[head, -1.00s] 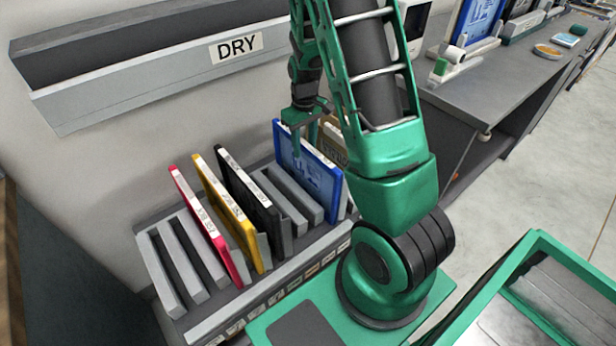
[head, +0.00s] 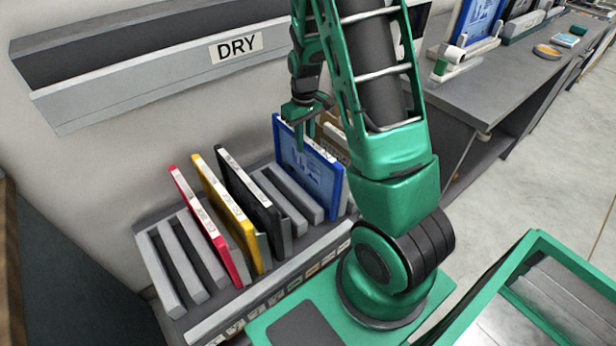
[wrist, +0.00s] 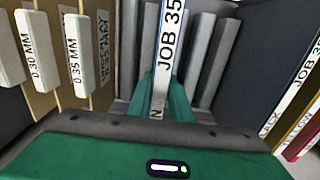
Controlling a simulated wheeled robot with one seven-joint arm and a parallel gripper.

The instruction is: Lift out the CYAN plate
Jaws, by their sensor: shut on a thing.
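The cyan plate, a blue-framed panel (head: 318,178), stands at the right part of the plate rack (head: 270,290). My gripper (head: 303,132) is at its top edge, shut on it. In the wrist view the white label strip on the plate's edge (wrist: 170,40), reading "JOB 35", runs between the two green fingers of my gripper (wrist: 163,100). The rest of the label is partly cut off; an "N" shows near the fingers. The plate's lower edge is hidden by the rack and my arm.
Black (head: 247,195), yellow (head: 228,205) and red (head: 208,225) plates stand left of it, with empty slots at the far left and between. Tan boards with thickness tags (wrist: 78,50) stand close on the other side. A DRY rack (head: 170,75) hangs on the wall.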

